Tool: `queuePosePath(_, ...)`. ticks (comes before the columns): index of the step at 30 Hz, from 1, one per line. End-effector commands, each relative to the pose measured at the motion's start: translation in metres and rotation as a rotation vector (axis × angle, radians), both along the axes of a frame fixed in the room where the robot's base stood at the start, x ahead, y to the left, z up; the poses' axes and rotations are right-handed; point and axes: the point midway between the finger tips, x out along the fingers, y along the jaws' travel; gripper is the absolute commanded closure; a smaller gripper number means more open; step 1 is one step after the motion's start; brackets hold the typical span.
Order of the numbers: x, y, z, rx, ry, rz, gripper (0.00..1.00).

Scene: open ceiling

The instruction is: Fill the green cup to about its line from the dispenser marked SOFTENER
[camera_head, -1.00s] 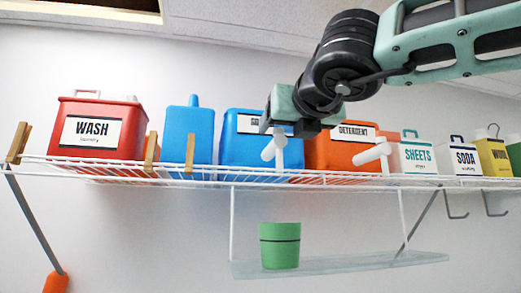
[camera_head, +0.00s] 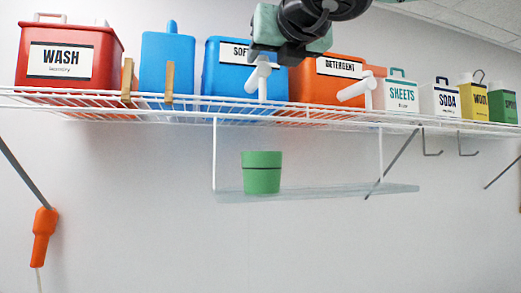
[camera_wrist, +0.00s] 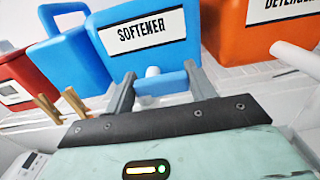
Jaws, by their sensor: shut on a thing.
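The blue SOFTENER dispenser (camera_head: 222,80) stands on the wire shelf, its label partly hidden by my gripper in the head view. The label reads fully on the dispenser in the wrist view (camera_wrist: 105,65). Its white tap (camera_head: 258,78) sticks out over the shelf front. The green cup (camera_head: 262,176) stands upright on the clear lower shelf (camera_head: 330,190), roughly below the tap.
The orange DETERGENT dispenser (camera_head: 312,84) with its own white tap (camera_head: 355,90) stands to the right. A plain blue container (camera_head: 167,65) and the red WASH box (camera_head: 70,85) stand left. Smaller boxes line the right. Hooks (camera_head: 432,150) hang below the wire shelf (camera_head: 190,105).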

Motion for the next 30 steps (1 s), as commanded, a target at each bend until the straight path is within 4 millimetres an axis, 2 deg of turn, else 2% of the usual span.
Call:
queuePosePath(12, -0.004, -0.0012, 0.0001, -0.002, -0.001, -0.271, 0.72)
queuePosePath(24, -0.0051, -0.0027, 0.0005, -0.001, 0.0, -0.314, 0.72)
queuePosePath(30, -0.0072, -0.0002, 0.0017, -0.004, 0.0, -0.459, 0.72)
